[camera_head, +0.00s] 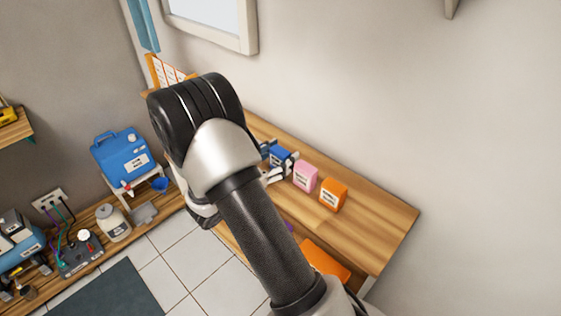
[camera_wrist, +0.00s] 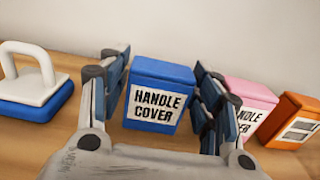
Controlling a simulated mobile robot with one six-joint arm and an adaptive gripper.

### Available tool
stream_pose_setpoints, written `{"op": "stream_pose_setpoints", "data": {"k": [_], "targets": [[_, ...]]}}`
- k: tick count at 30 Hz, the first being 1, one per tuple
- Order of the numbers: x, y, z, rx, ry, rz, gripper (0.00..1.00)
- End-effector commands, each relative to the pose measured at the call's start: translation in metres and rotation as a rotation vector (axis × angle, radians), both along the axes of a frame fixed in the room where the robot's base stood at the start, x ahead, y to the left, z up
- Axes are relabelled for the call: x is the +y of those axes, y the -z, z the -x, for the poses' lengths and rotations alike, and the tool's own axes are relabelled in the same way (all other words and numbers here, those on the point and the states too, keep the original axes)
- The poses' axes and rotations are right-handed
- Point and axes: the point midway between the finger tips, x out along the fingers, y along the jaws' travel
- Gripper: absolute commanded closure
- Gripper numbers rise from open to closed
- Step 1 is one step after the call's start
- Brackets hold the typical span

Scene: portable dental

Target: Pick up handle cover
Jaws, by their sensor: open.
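A blue box labelled "HANDLE COVER" (camera_wrist: 157,97) stands upright on the wooden counter in the wrist view. My gripper (camera_wrist: 160,100) is open, with one finger on each side of this box. Whether the fingers touch it I cannot tell. In the head view the blue box (camera_head: 281,156) shows partly, with my gripper (camera_head: 272,163) at it and my arm hiding the area to its left. A pink box (camera_wrist: 248,108) with a partly hidden similar label stands just right of the right finger. It also shows in the head view (camera_head: 305,177).
An orange box (camera_wrist: 293,121) stands right of the pink one, also in the head view (camera_head: 333,195). A blue block with a white handle (camera_wrist: 36,84) is at the left. The wall is close behind. The counter's right end (camera_head: 385,225) is clear.

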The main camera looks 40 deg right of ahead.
Motion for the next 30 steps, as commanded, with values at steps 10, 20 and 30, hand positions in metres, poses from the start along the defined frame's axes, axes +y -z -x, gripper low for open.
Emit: {"op": "stream_pose_setpoints", "data": {"k": [10, 20, 30], "targets": [[-0.002, 0.0, -0.001, 0.0, -0.001, 0.0, 0.48], [-0.001, 0.0, -0.001, 0.001, -0.001, 0.0, 0.66], [-0.001, -0.01, 0.0, 0.0, -0.001, 0.0, 0.66]]}}
